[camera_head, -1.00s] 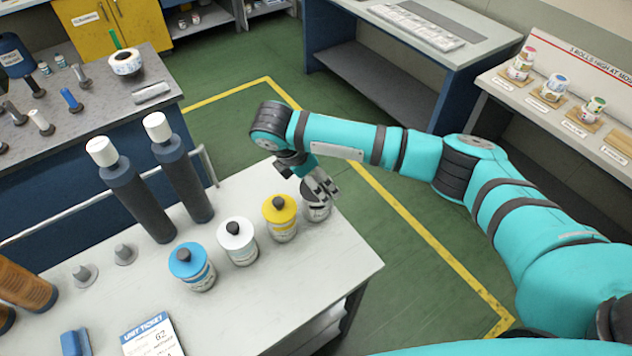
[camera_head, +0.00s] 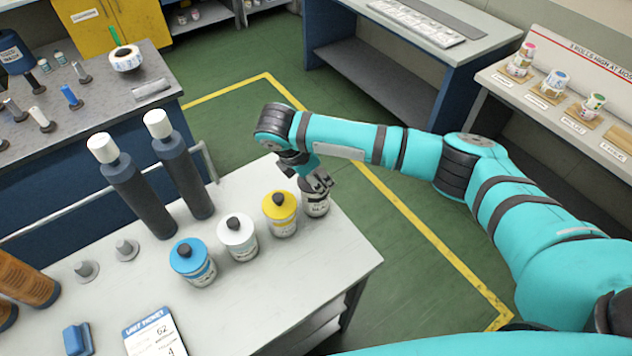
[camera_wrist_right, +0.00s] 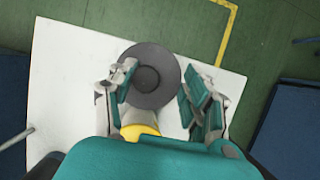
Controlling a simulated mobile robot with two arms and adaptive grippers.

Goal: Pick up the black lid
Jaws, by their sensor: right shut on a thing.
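The black lid (camera_wrist_right: 160,92) is a dark round disc with a central knob, seen from above in the right wrist view. My left gripper is not in view.
Canisters with yellow (camera_head: 279,206), white (camera_head: 236,231) and blue (camera_head: 187,256) lids stand to the left on the white table (camera_head: 300,270). The table's right edge is close to the gripper.

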